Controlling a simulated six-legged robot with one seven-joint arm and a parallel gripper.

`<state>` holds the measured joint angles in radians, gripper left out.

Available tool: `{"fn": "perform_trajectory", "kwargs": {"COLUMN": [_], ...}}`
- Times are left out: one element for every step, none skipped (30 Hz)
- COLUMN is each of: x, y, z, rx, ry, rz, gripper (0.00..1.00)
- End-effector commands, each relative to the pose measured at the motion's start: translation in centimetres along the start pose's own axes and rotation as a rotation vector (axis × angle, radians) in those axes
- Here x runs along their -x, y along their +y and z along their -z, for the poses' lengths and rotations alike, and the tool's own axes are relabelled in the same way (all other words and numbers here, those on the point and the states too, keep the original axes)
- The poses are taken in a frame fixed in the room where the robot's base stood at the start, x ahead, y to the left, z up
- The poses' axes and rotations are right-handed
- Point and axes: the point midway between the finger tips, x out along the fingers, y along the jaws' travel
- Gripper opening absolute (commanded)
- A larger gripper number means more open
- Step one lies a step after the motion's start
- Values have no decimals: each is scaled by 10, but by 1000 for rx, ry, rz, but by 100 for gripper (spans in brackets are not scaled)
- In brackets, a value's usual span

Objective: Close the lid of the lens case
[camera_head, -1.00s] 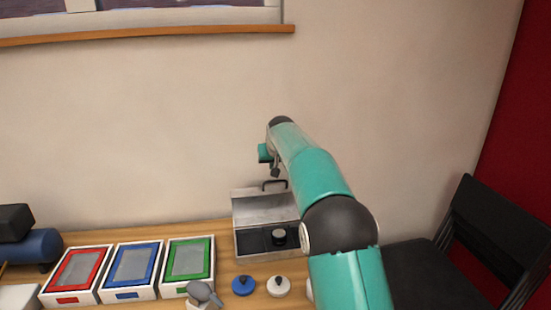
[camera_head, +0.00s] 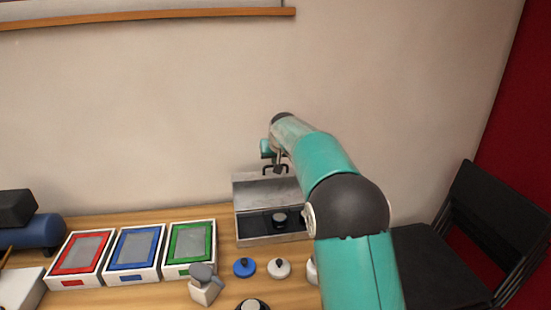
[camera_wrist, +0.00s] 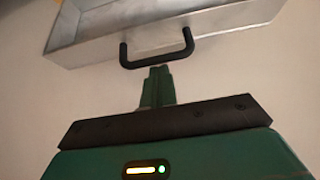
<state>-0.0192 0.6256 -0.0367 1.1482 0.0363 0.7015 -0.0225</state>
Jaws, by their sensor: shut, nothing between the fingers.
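The lens case (camera_head: 240,227) is a grey metal box at the back of the table, with its lid (camera_head: 262,193) standing open against the wall side. A dark round lens (camera_head: 280,219) sits in its black interior. The lid carries a black handle at its top edge, which also shows in the wrist view (camera_wrist: 158,62). My gripper (camera_head: 276,167) is shut and empty, close to the handle at the lid's top. In the wrist view its fingertips (camera_wrist: 160,72) point at the handle's bar, just below it; I cannot tell whether they touch.
Trays framed in red (camera_head: 81,252), blue (camera_head: 134,247) and green (camera_head: 190,242) stand left of the case. Blue (camera_head: 244,267) and white (camera_head: 279,268) knobbed discs and a small grey-white device (camera_head: 205,285) lie in front. A black chair (camera_head: 470,250) stands at right.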

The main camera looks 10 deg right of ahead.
Motion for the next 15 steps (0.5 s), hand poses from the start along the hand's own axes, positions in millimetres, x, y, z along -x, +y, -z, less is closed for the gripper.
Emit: {"fn": "perform_trajectory", "kwargs": {"x": [0,0,0,0,0,1,1,2,2,3,4,4,5,5,5], "y": [0,0,0,0,0,0,0,0,0,0,0,0,0,0,0], "z": [0,0,0,0,-1,-1,-1,-2,-3,-4,-5,-6,-6,-6,-7], "rx": [0,0,0,0,0,0,0,0,0,0,0,0,0,0,0], "ry": [0,0,0,1,3,6,10,14,19,25,31,37,42,45,48], "rz": [0,0,0,0,0,0,0,0,0,0,0,0,0,0,0], "gripper": [0,0,0,0,0,0,0,0,0,0,0,0,0,0,0]}}
